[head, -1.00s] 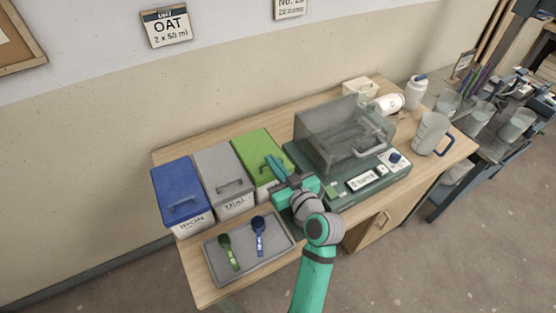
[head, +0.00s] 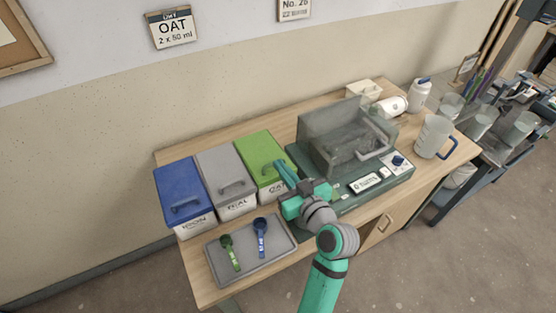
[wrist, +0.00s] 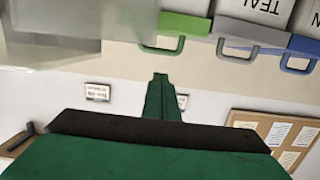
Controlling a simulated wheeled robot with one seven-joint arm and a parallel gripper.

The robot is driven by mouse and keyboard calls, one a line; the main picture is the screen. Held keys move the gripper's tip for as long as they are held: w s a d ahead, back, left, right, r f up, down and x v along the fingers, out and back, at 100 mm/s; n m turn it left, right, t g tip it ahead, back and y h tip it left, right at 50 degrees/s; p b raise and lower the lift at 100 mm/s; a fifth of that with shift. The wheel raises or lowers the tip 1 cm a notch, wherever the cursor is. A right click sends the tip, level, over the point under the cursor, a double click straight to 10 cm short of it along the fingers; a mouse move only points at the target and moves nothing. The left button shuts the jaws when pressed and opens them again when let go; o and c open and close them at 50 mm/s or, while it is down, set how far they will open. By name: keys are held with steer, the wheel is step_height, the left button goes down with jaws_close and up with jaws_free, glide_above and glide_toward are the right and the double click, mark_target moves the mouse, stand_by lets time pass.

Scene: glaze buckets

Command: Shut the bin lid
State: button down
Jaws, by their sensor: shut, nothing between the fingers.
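Three bins stand in a row at the left of the table: a blue-lidded one (head: 178,186), a grey-lidded one (head: 222,168) and a green-lidded one (head: 261,152). All three lids look down flat on their bins. The green lid also shows in the wrist view (wrist: 186,25), with its handle (wrist: 163,45) near the fingers. My gripper (head: 281,164) is shut and empty, at the right front part of the green bin and partly covering it. I cannot tell whether the fingers touch the lid. In the wrist view the shut fingertips (wrist: 160,77) appear just below the green handle.
A grey tray (head: 276,262) with a green scoop (head: 231,254) and a blue scoop (head: 261,238) lies in front of the bins. A device with a clear cover (head: 335,125) stands right of the green bin, close to my arm. A jug (head: 433,137) stands farther right.

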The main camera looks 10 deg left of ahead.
steer(key=s+d+f, duration=0.3)
steer(key=s+d, duration=0.1)
step_height(320, 180, up, 10)
steer(key=w+a+g+h, duration=0.1)
steer(key=g+h, duration=0.1)
steer(key=g, duration=0.1)
glide_above(277, 174)
step_height(277, 174, down, 7)
steer(key=shift+f, duration=0.1)
steer(key=shift+s+f, duration=0.1)
steer(key=shift+f, duration=0.4)
steer(key=shift+d+f, duration=0.1)
